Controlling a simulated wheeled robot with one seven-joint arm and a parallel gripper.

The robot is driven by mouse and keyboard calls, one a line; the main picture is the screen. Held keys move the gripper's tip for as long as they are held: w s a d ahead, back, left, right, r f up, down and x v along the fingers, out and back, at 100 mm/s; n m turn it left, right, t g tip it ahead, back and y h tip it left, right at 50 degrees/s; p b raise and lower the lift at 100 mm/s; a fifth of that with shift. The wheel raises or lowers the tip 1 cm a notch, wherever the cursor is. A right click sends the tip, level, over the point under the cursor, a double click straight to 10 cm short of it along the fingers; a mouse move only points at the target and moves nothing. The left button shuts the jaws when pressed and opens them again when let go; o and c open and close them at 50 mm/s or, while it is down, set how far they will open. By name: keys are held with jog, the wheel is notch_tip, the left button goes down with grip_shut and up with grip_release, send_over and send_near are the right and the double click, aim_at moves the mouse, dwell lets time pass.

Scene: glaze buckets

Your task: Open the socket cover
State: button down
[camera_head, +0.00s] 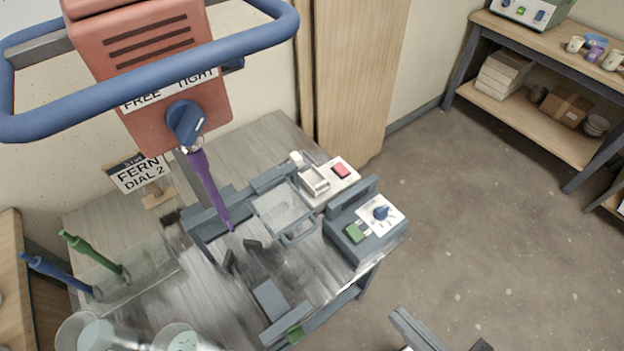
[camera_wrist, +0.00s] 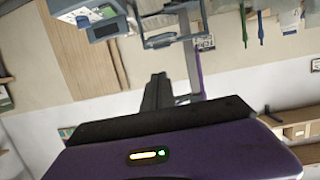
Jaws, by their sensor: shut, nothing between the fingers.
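A small white socket unit (camera_head: 329,182) with a red switch (camera_head: 341,170) sits at the back right of the grey bench. What looks like its socket cover (camera_head: 314,180), a small pale-framed flap, lies over its left part; it looks down, though it is too small to be sure. In the wrist view my gripper (camera_wrist: 158,80) has its dark fingers together, with nothing between them. They point toward the bench equipment and appear well apart from it. I cannot pick out the socket cover for certain in the wrist view. My fingertips are not clearly visible in the head view.
A clear guard with a grey handle (camera_head: 300,237) stands beside the socket unit. A grey control box (camera_head: 362,235) with a blue dial and green button stands right of it. A red mixer head (camera_head: 150,70) holds a purple rod (camera_head: 208,190). The floor at right is clear.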

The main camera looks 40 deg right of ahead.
aim_at(320, 184)
dwell(0.4)
